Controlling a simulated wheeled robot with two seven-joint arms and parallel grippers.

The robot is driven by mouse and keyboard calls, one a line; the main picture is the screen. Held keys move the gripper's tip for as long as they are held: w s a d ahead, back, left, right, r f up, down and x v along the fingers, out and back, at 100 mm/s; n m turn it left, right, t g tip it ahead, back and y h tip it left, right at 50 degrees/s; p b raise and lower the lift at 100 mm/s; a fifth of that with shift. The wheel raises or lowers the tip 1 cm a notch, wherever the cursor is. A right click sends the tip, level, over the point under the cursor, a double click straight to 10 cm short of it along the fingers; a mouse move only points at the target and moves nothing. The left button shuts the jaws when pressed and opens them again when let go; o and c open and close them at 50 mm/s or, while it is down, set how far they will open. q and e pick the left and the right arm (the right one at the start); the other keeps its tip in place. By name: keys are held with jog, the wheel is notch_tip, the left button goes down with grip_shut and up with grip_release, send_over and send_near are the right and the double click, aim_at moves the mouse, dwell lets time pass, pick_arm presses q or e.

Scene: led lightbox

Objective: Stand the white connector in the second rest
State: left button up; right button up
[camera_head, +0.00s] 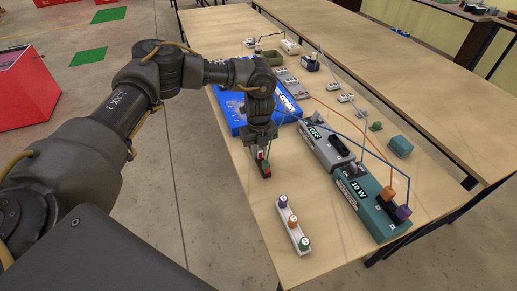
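My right gripper is not in view.
A blue panel (236,106) lies behind my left gripper. A grey box (323,148) marked OFF and a teal box (368,205) marked 10 W stand to the right. Orange and purple plugs (403,212) with wires sit on the teal box. Bare table surrounds the strip.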

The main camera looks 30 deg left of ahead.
pick_arm(q)
jog(key=o, duration=0.5)
jog(key=shift+r, duration=0.1)
notch_tip(320, 180, up, 8)
jog(key=p, duration=0.7)
dwell(0.7)
